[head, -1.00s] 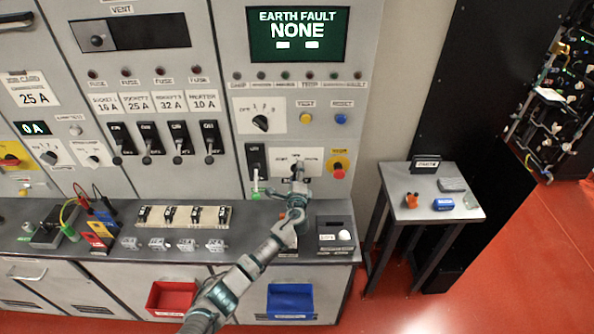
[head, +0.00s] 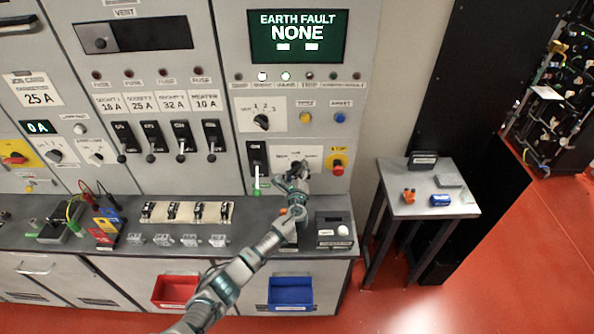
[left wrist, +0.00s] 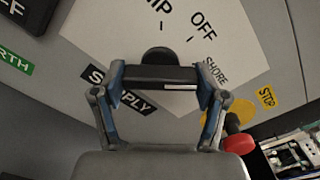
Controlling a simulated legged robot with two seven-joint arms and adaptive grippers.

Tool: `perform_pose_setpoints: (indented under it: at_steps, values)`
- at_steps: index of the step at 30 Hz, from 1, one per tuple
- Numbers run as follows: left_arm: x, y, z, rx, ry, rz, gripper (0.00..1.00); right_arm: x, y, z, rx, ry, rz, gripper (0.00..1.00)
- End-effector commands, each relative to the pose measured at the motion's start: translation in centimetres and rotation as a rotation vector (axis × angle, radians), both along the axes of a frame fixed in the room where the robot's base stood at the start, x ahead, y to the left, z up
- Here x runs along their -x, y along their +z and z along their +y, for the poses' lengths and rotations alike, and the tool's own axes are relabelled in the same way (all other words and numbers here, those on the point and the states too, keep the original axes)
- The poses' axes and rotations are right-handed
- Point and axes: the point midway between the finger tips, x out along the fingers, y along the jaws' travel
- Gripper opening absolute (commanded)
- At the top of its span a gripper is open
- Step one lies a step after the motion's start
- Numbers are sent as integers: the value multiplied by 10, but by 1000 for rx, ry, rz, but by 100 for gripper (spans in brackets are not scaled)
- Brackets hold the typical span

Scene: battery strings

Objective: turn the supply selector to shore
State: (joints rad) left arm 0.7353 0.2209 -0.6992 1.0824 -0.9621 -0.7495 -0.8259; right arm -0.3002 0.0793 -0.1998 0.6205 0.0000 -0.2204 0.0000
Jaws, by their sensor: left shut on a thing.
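The supply selector is a black knob (left wrist: 158,76) on a white plate (head: 311,156) low on the right-hand grey panel. In the left wrist view its white pointer line lies on the right half of its bar, towards the SHORE label (left wrist: 215,72). The OFF label (left wrist: 203,26) is above that. My left gripper (head: 295,172) is shut on the knob, with a finger at each end of the bar in the left wrist view (left wrist: 160,85). In the head view the gripper hides most of the knob. My right gripper is in no view.
A red stop button (head: 338,168) on yellow sits just right of the gripper. A breaker lever (head: 257,166) is close on the left. The dark counter (head: 180,253) below holds several switches. A small side table (head: 402,208) stands at the right.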

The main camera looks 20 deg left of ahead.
Motion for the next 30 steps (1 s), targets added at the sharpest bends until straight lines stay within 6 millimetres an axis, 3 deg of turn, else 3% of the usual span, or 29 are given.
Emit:
perform_pose_setpoints:
  at_steps: [9,10,12,24,30]
  values:
    - [1,-5,1,-6,1,8,38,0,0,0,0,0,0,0]
    - [1,-5,1,-5,1,7,80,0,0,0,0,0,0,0]
    - [1,-4,1,-5,1,7,98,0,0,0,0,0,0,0]
    - [3,0,-1,-2,0,1,98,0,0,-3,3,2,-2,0]
    - [26,-2,-8,-2,-3,1,98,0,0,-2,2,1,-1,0]
